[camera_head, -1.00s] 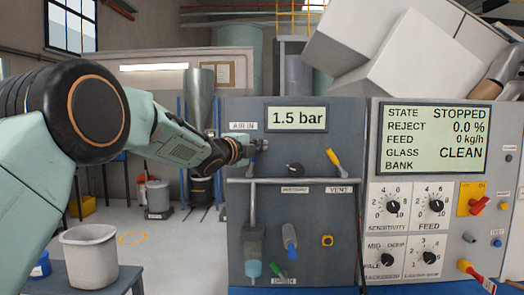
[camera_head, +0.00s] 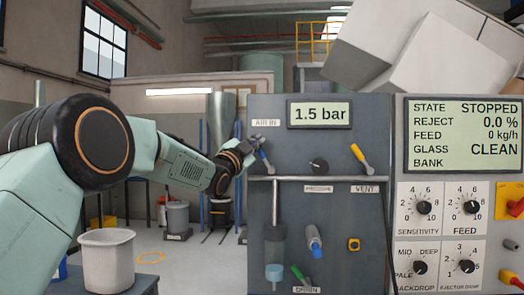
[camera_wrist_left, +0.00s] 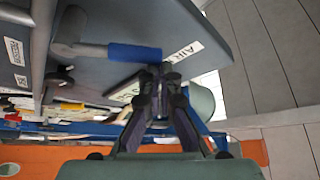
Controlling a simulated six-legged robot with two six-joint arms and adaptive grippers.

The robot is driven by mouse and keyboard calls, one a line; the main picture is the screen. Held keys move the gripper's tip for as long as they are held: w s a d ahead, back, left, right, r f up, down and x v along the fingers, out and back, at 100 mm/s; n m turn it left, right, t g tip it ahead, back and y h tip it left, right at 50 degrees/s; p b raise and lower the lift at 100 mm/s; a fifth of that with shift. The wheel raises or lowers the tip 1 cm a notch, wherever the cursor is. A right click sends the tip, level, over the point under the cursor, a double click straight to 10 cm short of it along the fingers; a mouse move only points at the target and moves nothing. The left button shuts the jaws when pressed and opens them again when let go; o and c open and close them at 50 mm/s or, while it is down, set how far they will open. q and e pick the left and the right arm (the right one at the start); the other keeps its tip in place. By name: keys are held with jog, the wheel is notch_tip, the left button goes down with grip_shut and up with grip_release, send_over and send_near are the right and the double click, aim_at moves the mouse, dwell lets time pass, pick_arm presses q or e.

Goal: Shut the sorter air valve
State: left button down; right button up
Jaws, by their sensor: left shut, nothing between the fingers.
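The air valve sits under the AIR IN label at the panel's upper left. Its blue lever (camera_head: 265,160) slants down and slightly right in the head view. In the left wrist view the blue grip (camera_wrist_left: 134,53) sits on a grey stem, beside the AIR label. My left gripper (camera_head: 256,143) is shut and empty, close to the valve's top in the head view. In the wrist view its fingertips (camera_wrist_left: 162,72) are together near the free end of the blue grip; I cannot tell if they touch. My right gripper is out of view. The gauge display (camera_head: 319,114) reads 1.5 bar.
A yellow vent lever (camera_head: 361,158), a black knob (camera_head: 318,166) and a horizontal pipe (camera_head: 320,178) are near the valve. A blue-handled part (camera_head: 314,240) and a green drain lever (camera_head: 300,274) are lower. The control panel (camera_head: 448,180) stands right. A grey bucket (camera_head: 106,262) stands at lower left.

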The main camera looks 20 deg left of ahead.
pick_arm(q)
jog(key=shift+s+a+f+n+y+b, duration=0.1)
jog(key=shift+a+f+n+y+b, duration=0.15)
jog(key=shift+n+y+b, duration=0.2)
jog(key=shift+r, duration=0.1)
